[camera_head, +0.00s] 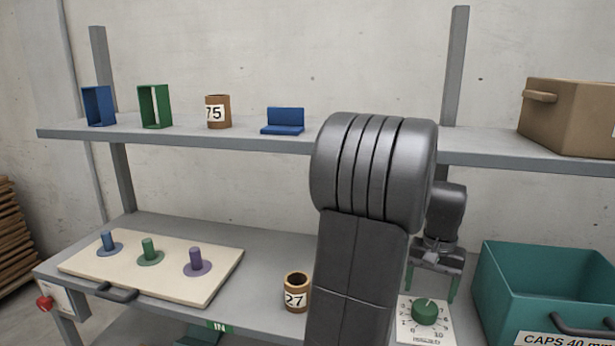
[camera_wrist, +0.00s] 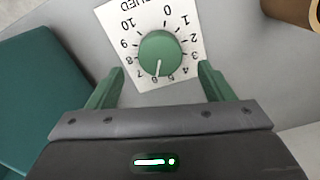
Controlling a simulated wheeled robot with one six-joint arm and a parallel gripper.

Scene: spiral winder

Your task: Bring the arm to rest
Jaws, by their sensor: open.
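My gripper (camera_head: 433,280) hangs above the lower shelf at the right, pointing down, its green fingers spread apart. In the wrist view my gripper (camera_wrist: 157,88) is open, with nothing between its fingers. A green dial knob (camera_head: 425,311) on a white numbered plate (camera_head: 408,329) lies just below and in front of it. In the wrist view the knob (camera_wrist: 160,54) sits just beyond the fingertips, apart from them as far as I can see. Its white pointer line is near 5. My dark arm covers the middle of the head view and hides part of the shelves.
A teal bin (camera_head: 505,290) labelled CAPS stands close right of my gripper. A brown cup (camera_head: 297,291) marked 27 stands left of my arm. A board (camera_head: 205,283) with three coloured pegs lies at left. The upper shelf (camera_head: 255,137) holds small parts and a brown box (camera_head: 570,115).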

